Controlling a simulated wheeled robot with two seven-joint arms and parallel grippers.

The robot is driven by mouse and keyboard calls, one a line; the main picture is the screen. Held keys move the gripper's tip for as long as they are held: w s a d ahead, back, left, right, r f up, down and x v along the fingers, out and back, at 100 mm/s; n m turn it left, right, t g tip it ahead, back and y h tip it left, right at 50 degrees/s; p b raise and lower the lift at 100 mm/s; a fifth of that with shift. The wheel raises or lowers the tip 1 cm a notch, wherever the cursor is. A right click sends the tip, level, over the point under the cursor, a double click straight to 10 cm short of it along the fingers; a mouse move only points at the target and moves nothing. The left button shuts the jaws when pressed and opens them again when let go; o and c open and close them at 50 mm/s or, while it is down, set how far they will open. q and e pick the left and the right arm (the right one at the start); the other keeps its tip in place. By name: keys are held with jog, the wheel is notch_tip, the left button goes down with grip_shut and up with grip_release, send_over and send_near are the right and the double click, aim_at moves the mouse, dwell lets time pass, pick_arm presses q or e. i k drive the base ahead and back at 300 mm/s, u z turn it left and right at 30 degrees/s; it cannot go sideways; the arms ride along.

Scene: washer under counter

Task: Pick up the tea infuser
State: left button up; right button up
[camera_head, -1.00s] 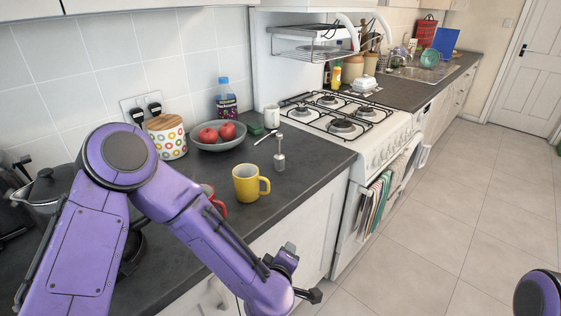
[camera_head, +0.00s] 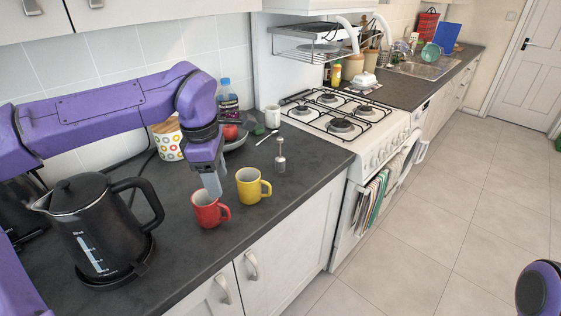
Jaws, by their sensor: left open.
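The tea infuser (camera_head: 280,156) looks like a small metal cylinder with a thin upright stem. It stands on the dark counter (camera_head: 268,225), behind and right of the yellow mug (camera_head: 250,188). My left gripper (camera_head: 212,187) points down, left of the infuser and the yellow mug, above or just behind the red mug (camera_head: 207,210). It is open and apart from the infuser; the gap between its fingers is hard to see. My right gripper is out of view.
A black kettle (camera_head: 90,225) stands at the left. A spoon (camera_head: 266,138), a white mug (camera_head: 272,117) and a patterned canister (camera_head: 168,142) are behind. My arm partly hides the fruit bowl. The gas stove (camera_head: 350,130) is right of the infuser.

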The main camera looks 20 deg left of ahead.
aim_at(279, 160)
jog(key=u, duration=0.05)
jog(key=i, duration=1)
jog(key=z, duration=0.05)
